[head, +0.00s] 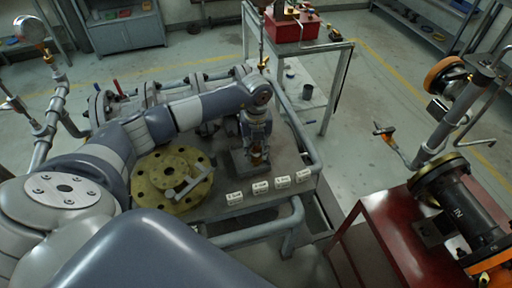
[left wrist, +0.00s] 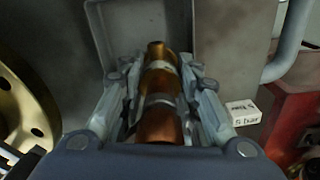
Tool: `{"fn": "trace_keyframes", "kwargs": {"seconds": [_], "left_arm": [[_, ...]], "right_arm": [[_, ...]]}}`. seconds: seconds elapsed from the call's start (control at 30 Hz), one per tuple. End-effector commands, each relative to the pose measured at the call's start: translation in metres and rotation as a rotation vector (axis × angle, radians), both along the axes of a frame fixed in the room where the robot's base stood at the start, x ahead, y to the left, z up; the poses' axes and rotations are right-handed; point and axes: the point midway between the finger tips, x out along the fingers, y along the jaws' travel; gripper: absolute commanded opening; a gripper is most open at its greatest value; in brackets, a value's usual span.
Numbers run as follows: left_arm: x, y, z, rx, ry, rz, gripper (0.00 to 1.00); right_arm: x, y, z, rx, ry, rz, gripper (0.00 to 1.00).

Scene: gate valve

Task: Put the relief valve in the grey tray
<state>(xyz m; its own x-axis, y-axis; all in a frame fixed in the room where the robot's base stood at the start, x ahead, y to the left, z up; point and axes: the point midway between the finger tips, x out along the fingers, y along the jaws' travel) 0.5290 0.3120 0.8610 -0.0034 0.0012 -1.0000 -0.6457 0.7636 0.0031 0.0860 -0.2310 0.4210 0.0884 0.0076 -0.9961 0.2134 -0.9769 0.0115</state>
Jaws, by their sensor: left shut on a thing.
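My left gripper (head: 257,148) points down over the grey tray (head: 241,169) on the bench. It is shut on the relief valve (left wrist: 160,95), a copper-brown cylinder with silvery bands, which lies lengthwise between the two fingers in the left wrist view. Only a small brassy part of the relief valve (head: 257,158) shows below the gripper in the head view. The tray's grey floor and wall (left wrist: 137,25) show beyond the valve in the left wrist view. Whether the valve touches the tray floor I cannot tell. My right gripper is not in view.
A yellow flange disc (head: 150,190) with a grey tool on it lies left of the tray. Several white labelled blocks (head: 260,187) line the bench's front edge. A grey pipe rail (head: 300,140) bounds the right side. A red cart (head: 385,225) stands further right.

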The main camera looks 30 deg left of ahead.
Motion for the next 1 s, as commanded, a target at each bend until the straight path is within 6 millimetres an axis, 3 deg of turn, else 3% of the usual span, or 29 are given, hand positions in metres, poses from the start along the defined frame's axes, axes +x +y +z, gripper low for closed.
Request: {"fn": "trace_keyframes", "kwargs": {"seconds": [0.33, 0.37, 0.43, 0.77, 1.0], "left_arm": [[0.001, 0.000, -0.003, 0.000, -0.004, 0.000, 0.00], [0.001, 0.000, -0.003, 0.000, -0.003, 0.000, 0.34], [0.001, 0.000, -0.003, 0.000, -0.003, 0.000, 0.50], [0.001, 0.000, -0.002, 0.000, -0.003, 0.000, 0.50], [0.002, 0.001, 0.022, 0.001, -0.008, -0.001, 0.50]], "right_arm": [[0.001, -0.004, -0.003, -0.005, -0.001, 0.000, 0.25], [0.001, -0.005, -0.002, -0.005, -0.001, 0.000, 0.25], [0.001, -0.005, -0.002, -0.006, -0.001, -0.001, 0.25], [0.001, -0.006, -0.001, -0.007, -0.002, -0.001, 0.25], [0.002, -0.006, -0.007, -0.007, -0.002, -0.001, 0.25]]}}
